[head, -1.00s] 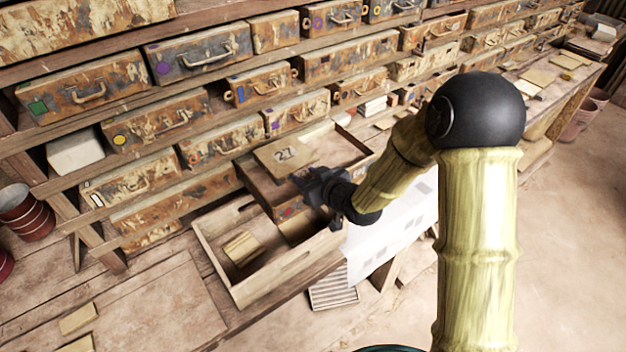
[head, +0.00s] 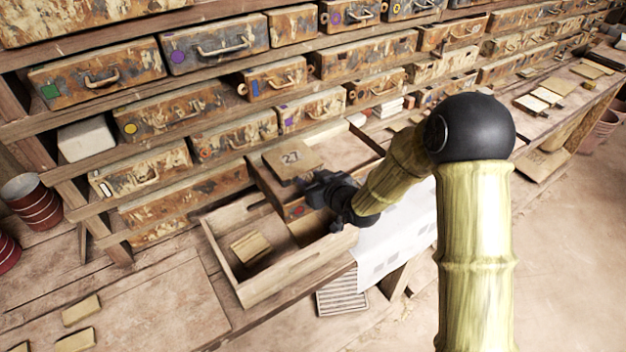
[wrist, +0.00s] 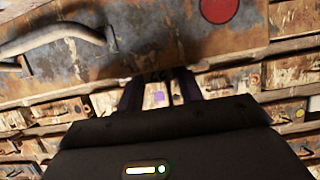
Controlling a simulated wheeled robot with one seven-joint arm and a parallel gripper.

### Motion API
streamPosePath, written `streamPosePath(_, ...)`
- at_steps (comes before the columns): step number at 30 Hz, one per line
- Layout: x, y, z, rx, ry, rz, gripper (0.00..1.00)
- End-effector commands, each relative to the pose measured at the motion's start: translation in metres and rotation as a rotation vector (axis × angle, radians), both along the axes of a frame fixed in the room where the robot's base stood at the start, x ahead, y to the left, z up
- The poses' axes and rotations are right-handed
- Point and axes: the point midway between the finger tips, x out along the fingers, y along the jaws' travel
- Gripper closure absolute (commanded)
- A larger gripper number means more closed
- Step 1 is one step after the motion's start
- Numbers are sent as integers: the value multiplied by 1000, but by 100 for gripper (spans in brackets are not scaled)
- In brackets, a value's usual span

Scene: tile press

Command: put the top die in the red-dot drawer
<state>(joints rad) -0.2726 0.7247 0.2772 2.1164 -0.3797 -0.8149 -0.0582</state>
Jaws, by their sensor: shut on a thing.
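The die, a flat tan plate marked 27 (head: 293,158), shows in the head view over the pulled-out red-dot drawer (head: 312,204). My gripper (head: 314,183) reaches over that drawer's front and is shut on the die's near edge. I cannot tell whether the die touches the drawer. The wrist view shows the rusty red-dot drawer (wrist: 150,50) close up, upside down, with its red dot and curved handle. My gripper's fingers (wrist: 160,78) are beside the front's edge there; the die cannot be made out between them.
A wooden open tray or drawer (head: 285,277) with a tan block (head: 250,246) inside stands in front, lower down. Shelves of rusty drawers (head: 165,115) line the back. A white sheet (head: 395,250) hangs to the right.

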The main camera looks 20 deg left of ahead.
Motion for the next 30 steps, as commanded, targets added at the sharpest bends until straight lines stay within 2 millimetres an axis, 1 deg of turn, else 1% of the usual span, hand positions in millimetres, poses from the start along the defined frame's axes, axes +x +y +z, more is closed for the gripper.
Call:
streamPosePath(1,1,1,-6,4,-5,0,100)
streamPosePath(6,1,0,-15,4,-5,-1,100)
streamPosePath(19,-1,-1,-23,-5,6,1,100)
streamPosePath(20,-1,-1,-23,-6,7,1,60)
streamPosePath(21,-2,-1,-24,-7,7,1,52)
streamPosePath(23,-2,-1,-25,-7,9,1,40)
streamPosePath(24,-2,-1,-25,-7,9,1,38)
streamPosePath(30,-3,-1,-27,-11,14,3,38)
